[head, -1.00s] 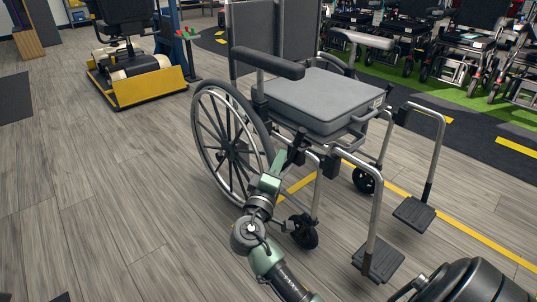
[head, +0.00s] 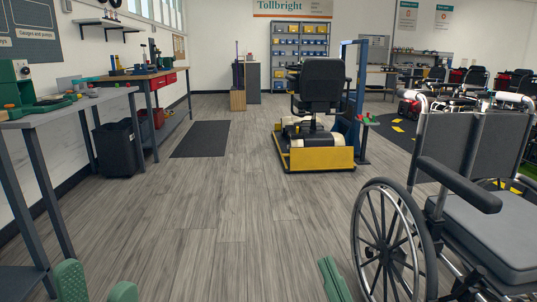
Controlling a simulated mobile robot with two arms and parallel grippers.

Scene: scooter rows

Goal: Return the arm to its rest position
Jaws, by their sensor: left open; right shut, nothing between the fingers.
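My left gripper (head: 97,277) is at the bottom left edge of the head view. Its two green fingertips stand apart with nothing between them. My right gripper (head: 333,278) shows at the bottom, right of the middle, as a narrow green shape with its fingers together and nothing held. It is left of the wheelchair's large wheel and looks apart from it. The rest of both arms is below the picture.
A wheelchair (head: 495,222) stands close at the right. A workbench (head: 60,112) and a dark bin (head: 118,149) line the left. A scooter (head: 318,118) on a yellow platform stands ahead. The grey floor between is clear.

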